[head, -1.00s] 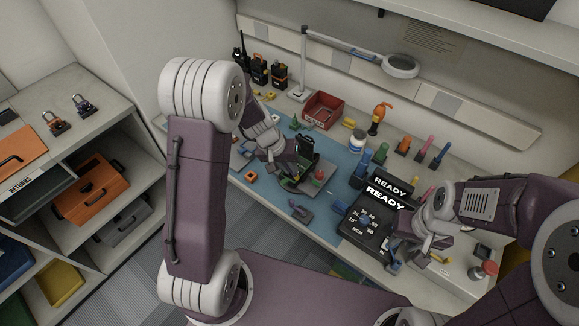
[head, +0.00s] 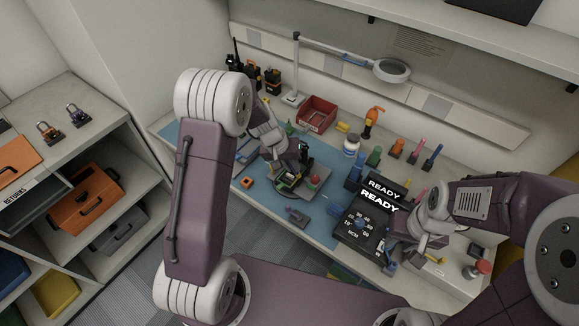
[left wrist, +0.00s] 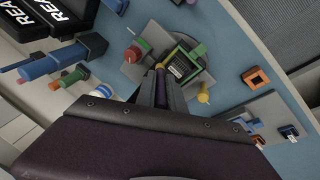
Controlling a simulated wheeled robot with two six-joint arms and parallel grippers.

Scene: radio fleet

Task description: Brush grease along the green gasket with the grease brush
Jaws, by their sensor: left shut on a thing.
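In the left wrist view my left gripper (left wrist: 161,84) is shut on a thin purplish piece, taken as the grease brush (left wrist: 160,68), mostly hidden by the fingers. Its tip is close beside the unit; I cannot tell whether it touches the gasket. My right gripper (head: 392,262) is by the black READY box; its jaws are unclear.
The black READY box (head: 361,224) stands right of the plate. A red bin (head: 317,114), a white jar (head: 351,146) and several coloured tools stand behind. An orange square part (head: 247,182) and a grey-purple tool (head: 297,216) lie near the front. A lamp (head: 391,71) overhangs the back.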

